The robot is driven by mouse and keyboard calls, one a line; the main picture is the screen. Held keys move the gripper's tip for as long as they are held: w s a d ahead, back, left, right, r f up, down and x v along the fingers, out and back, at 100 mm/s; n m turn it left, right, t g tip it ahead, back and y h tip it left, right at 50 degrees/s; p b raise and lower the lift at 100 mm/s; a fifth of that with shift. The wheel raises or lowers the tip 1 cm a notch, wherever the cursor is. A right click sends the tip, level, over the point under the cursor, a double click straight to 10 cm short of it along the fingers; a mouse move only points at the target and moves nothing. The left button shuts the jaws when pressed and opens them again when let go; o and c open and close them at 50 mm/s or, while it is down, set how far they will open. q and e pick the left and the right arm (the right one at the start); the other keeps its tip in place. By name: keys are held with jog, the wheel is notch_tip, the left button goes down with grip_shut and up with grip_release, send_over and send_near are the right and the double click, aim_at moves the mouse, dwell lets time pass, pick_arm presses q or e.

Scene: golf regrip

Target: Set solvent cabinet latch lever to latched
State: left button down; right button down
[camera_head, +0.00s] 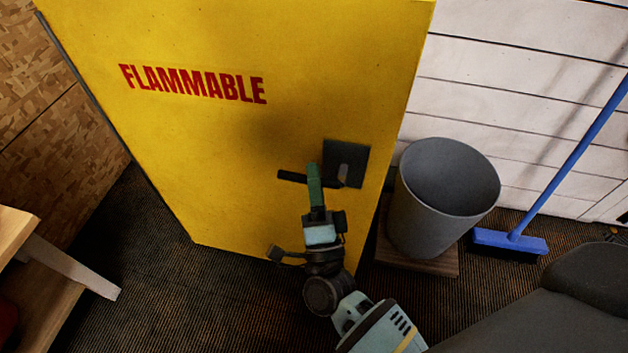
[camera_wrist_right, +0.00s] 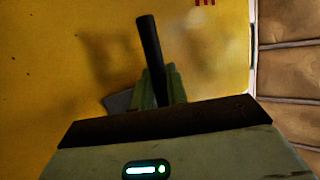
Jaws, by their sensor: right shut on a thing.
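The solvent cabinet (camera_head: 230,140) is yellow with red FLAMMABLE lettering. Its dark latch plate (camera_head: 358,152) sits near the door's right edge in the head view. The black latch lever (camera_head: 291,177) points left from the plate, close to horizontal. My right gripper (camera_head: 314,170) is at the lever, its green fingers shut on it. In the right wrist view the lever (camera_wrist_right: 149,45) sticks out beyond the green fingers (camera_wrist_right: 158,85), and a corner of the plate (camera_wrist_right: 118,101) shows beside them. The fingers hide part of the lever. My left gripper is not in view.
A grey bin (camera_head: 435,205) stands on a wooden base (camera_head: 440,261) right of the cabinet. A blue broom (camera_head: 510,241) leans further right. A wooden table (camera_head: 14,228) is at the left. Bare carpet (camera_head: 140,235) lies between table and cabinet.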

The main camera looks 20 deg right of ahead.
dwell(0.4)
jog(key=c, duration=1.7)
grip_release()
jog(key=v, duration=0.7)
jog(key=shift+s+a+f, duration=0.1)
jog(key=shift+s+f, duration=0.1)
jog(key=shift+s, duration=0.15)
